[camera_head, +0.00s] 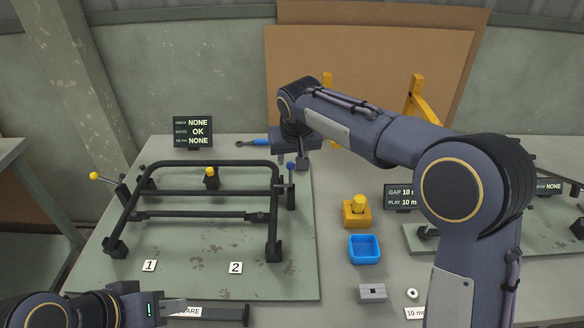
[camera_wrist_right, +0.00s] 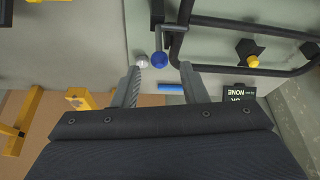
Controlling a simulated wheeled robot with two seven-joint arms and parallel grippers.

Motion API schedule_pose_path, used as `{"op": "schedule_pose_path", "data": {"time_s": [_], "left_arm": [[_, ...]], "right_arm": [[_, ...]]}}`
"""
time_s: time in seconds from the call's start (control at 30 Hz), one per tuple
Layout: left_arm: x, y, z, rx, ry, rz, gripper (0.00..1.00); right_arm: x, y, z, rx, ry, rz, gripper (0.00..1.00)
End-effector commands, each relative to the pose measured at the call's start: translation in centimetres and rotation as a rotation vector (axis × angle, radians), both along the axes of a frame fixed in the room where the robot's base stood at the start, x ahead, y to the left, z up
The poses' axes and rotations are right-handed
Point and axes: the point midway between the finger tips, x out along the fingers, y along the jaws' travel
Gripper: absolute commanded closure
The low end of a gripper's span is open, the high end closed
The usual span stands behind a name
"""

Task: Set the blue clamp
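The blue clamp's round blue knob (camera_head: 291,166) stands on a dark post at the right side of the black tubular frame (camera_head: 205,165). In the right wrist view the knob (camera_wrist_right: 159,59) lies just beyond and between my right gripper's fingertips (camera_wrist_right: 160,73). My right gripper (camera_head: 302,164) is open and points down beside the knob; I see no contact. A yellow-knobbed clamp (camera_head: 94,176) stands at the frame's left side. My left gripper (camera_head: 180,306) is low at the front left, away from the frame; its finger gap is unclear.
A blue-handled tool (camera_head: 256,143) lies behind the frame. A yellow block (camera_head: 356,213), a blue bin (camera_head: 364,249) and a grey block (camera_head: 372,293) stand to the right. My right arm covers part of the right table.

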Motion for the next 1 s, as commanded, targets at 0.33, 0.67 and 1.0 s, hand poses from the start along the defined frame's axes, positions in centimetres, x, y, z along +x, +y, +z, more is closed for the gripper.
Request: {"op": "schedule_pose_path", "data": {"time_s": [0.33, 0.67, 1.0], "left_arm": [[0.0, 0.0, 0.9, 0.000, 0.000, 0.000, 0.69], [0.0, 0.0, 1.0, 0.000, 0.000, 0.000, 0.69], [0.0, 0.0, 1.0, 0.000, 0.000, 0.000, 0.69]], "right_arm": [[1.9, 0.3, -5.0, -0.001, 0.005, -0.001, 0.61], [2.6, 0.4, -6.6, 0.002, 0.001, 0.001, 0.61], [2.6, 0.4, -6.6, 0.001, 0.002, 0.001, 0.87]]}}
